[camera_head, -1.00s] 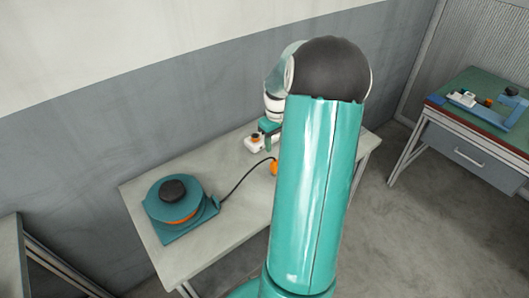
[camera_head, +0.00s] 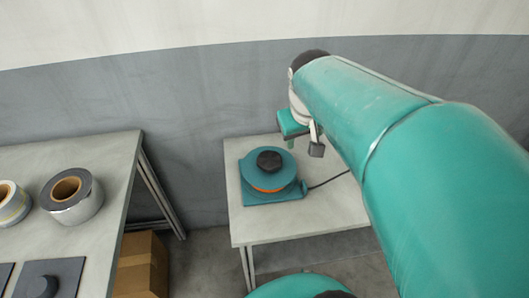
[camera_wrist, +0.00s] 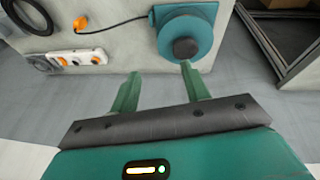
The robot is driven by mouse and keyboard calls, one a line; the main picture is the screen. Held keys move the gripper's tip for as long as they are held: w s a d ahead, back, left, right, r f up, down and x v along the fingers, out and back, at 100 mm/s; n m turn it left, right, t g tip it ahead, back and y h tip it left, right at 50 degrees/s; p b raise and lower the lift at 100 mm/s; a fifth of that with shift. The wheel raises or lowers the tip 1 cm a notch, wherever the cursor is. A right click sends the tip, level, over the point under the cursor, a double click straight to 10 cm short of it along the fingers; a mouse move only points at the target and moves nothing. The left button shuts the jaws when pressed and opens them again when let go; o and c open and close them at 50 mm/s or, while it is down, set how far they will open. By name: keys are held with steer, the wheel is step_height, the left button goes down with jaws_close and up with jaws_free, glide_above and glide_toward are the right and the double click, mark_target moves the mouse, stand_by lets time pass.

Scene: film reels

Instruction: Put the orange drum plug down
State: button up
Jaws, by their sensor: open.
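The orange drum plug (camera_wrist: 80,23) lies on the pale table (camera_wrist: 125,45) in the wrist view, at the end of a black cable from the teal cable drum (camera_wrist: 208,22). My arm hides the plug in the head view. The drum (camera_head: 292,165) sits on the table there, with its cable running right. My gripper (camera_wrist: 158,84) is open, with nothing between its fingers and apart from the plug. In the head view it hangs (camera_head: 303,146) over the table's back side, right of the drum.
A white power strip (camera_wrist: 84,57) with orange parts lies beside the plug. A coiled black cable (camera_wrist: 27,17) is at the wrist view's left corner. Another table (camera_head: 110,170) with rolls stands at the left, a cardboard box (camera_head: 143,265) below it. A grey wall stands close behind.

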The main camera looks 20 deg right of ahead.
steer(key=s+a+r+t+y, duration=0.1)
steer(key=s+a+t+y, duration=0.1)
steer(key=s+a, duration=0.5)
steer(key=a, duration=0.3)
steer(key=shift+s+a+r+n, duration=0.25)
steer(key=shift+s+a+n, duration=0.1)
steer(key=shift+s+n, duration=0.05)
steer(key=shift+d, duration=0.1)
